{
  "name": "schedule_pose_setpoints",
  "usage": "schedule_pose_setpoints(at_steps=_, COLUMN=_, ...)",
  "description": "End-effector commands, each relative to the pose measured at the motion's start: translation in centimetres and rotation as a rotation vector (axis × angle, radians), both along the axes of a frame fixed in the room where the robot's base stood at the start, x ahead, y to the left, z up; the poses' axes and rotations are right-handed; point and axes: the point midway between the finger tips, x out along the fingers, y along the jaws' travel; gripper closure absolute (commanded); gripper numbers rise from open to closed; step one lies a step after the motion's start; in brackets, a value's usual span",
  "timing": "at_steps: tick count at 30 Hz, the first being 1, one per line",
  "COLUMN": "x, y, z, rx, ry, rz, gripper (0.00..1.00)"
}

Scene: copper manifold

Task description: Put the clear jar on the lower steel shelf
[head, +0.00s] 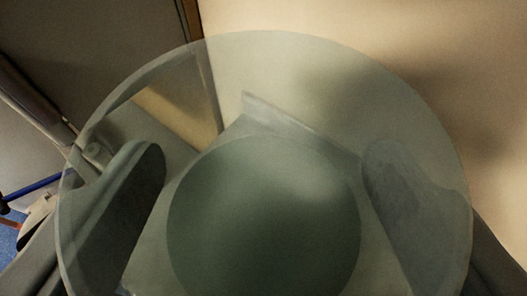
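The clear jar (265,225) fills most of the head view, a large see-through greenish round shape with a darker disc in its middle. My gripper (265,160) has one finger on each side of the jar, at left and right, and is shut on it. The fingers show partly through the clear wall. I cannot make out the lower steel shelf for certain. A pale grey straight edge shows blurred through the jar above the dark disc, and I cannot tell what it belongs to.
A plain beige wall (480,100) takes up the upper right, with a soft shadow on it. At the far left are a grey surface, a blue rod (35,187) and a patch of blue (8,240). The jar blocks much of the view.

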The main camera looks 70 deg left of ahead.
Motion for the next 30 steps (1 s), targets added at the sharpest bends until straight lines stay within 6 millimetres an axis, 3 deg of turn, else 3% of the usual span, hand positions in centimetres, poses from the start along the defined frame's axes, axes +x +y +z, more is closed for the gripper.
schedule_pose_setpoints(at_steps=8, x=0.0, y=0.0, z=-0.3, rx=0.000, ry=-0.001, rz=0.000, gripper=0.68)
schedule_pose_setpoints(at_steps=9, x=0.0, y=0.0, z=-0.3, rx=0.000, ry=-0.001, rz=0.000, gripper=0.22)
schedule_pose_setpoints(at_steps=12, x=0.0, y=0.0, z=-0.3, rx=0.000, ry=-0.001, rz=0.000, gripper=0.08)
schedule_pose_setpoints(at_steps=23, x=0.0, y=-0.1, z=0.1, rx=0.000, ry=-0.001, rz=-0.001, gripper=0.08)
schedule_pose_setpoints(at_steps=30, x=-1.0, y=-3.2, z=1.4, rx=0.000, ry=-0.001, rz=-0.003, gripper=0.08)
